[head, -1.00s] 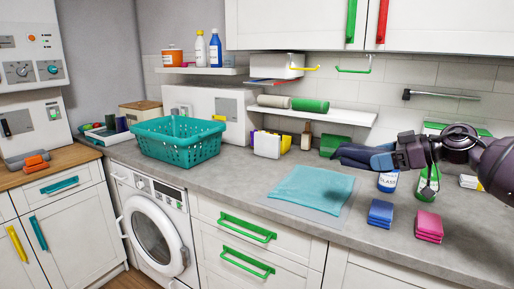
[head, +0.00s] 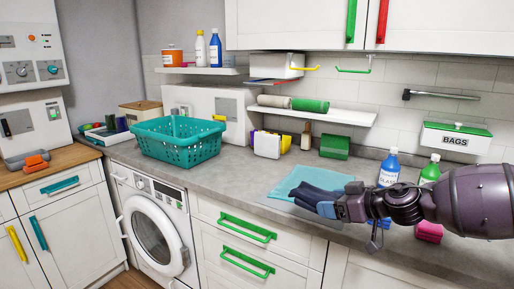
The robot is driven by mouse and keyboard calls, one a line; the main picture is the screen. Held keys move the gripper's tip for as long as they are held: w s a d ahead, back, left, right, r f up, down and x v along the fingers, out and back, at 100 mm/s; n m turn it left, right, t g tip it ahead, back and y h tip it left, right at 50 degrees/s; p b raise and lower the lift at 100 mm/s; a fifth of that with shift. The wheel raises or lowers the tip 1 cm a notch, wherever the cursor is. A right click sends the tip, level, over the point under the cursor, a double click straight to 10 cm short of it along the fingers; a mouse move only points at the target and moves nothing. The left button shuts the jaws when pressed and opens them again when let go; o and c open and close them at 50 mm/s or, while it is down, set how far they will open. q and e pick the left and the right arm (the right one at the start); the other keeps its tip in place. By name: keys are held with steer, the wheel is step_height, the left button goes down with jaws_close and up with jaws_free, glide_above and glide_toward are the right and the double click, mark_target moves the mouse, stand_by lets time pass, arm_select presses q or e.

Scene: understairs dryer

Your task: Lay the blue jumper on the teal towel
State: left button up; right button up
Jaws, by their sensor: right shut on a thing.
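The teal towel (head: 298,178) lies flat on the grey counter, its right part hidden by the jumper and my arm. The dark blue jumper (head: 314,197) is folded and hangs over the towel's front right part. I cannot tell whether it touches the towel. My right gripper (head: 338,206) comes in from the right and is shut on the jumper's right end. My left gripper is not in view.
A blue-labelled bottle (head: 388,172) and a green bottle (head: 430,170) stand behind my right arm. A pink folded stack (head: 429,233) shows below it. A teal basket (head: 178,148) stands to the left. The counter between basket and towel is clear.

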steer(key=s+a+f+m+t+h, duration=0.1)
steer(key=s+a+f+m+h, duration=0.25)
steer(key=s, duration=0.45)
steer(key=s+a+f+m+t+h, duration=0.25)
steer(key=s+a+f, duration=0.2)
steer(key=s, duration=0.25)
steer(key=s+a+f+m+t+h, duration=0.1)
steer(key=s+a+f+m+h, duration=0.25)
steer(key=s, duration=0.45)
steer(key=d+r+p, duration=0.4)
steer(key=d, duration=0.9)
steer(key=shift+d+r, duration=0.15)
steer(key=shift+d, duration=0.25)
